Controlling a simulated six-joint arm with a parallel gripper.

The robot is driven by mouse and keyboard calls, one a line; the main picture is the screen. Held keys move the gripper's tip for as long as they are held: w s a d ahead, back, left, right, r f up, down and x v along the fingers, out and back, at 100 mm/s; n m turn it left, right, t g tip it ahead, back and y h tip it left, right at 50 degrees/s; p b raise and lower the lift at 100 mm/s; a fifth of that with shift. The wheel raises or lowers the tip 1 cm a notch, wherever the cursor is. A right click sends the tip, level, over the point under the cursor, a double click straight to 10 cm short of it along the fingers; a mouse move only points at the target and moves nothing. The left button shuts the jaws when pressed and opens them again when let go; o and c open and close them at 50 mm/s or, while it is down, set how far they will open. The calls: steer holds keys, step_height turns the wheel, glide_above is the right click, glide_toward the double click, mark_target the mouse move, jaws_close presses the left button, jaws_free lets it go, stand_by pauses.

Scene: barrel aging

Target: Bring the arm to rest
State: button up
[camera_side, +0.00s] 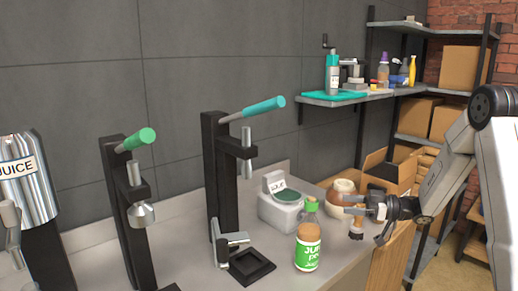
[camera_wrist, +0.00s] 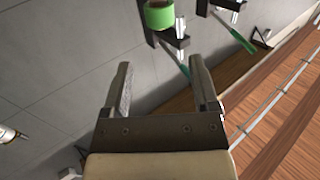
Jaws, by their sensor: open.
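My gripper (camera_side: 352,204) is at the right of the counter in the side view, at the end of my arm, with its fingers pointing left. In the wrist view my gripper (camera_wrist: 160,64) has its two fingers wide apart with nothing between them. In the side view, a bottle with a green label and green cap (camera_side: 308,243) stands on the counter left of the fingers, apart from them. A small round tan vessel (camera_side: 342,191) shows just behind the gripper. A small dark-topped item (camera_side: 357,229) shows just below the fingers, partly hidden.
Two black lever presses, one with a green handle (camera_side: 137,139) and one with a teal handle (camera_side: 264,106), stand along the counter. A white scale (camera_side: 280,214) sits behind the bottle. A steel juice dispenser (camera_side: 25,180) is far left. Shelves with boxes (camera_side: 459,67) stand behind my arm.

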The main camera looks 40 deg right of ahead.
steer(key=w+f+m+g+h, duration=0.35)
steer(key=m+h, duration=0.45)
steer(key=h, duration=0.3)
steer(key=s+a+f+g, duration=0.3)
steer(key=s+a+g, duration=0.1)
steer(key=s+a, duration=0.3)
steer(key=s+a+f+g, duration=0.2)
steer(key=s+a+g, duration=0.2)
steer(key=s+a, duration=0.3)
steer(key=shift+a+f+n, duration=0.4)
steer(key=shift+a, duration=0.75)
steer(key=shift+g, duration=0.25)
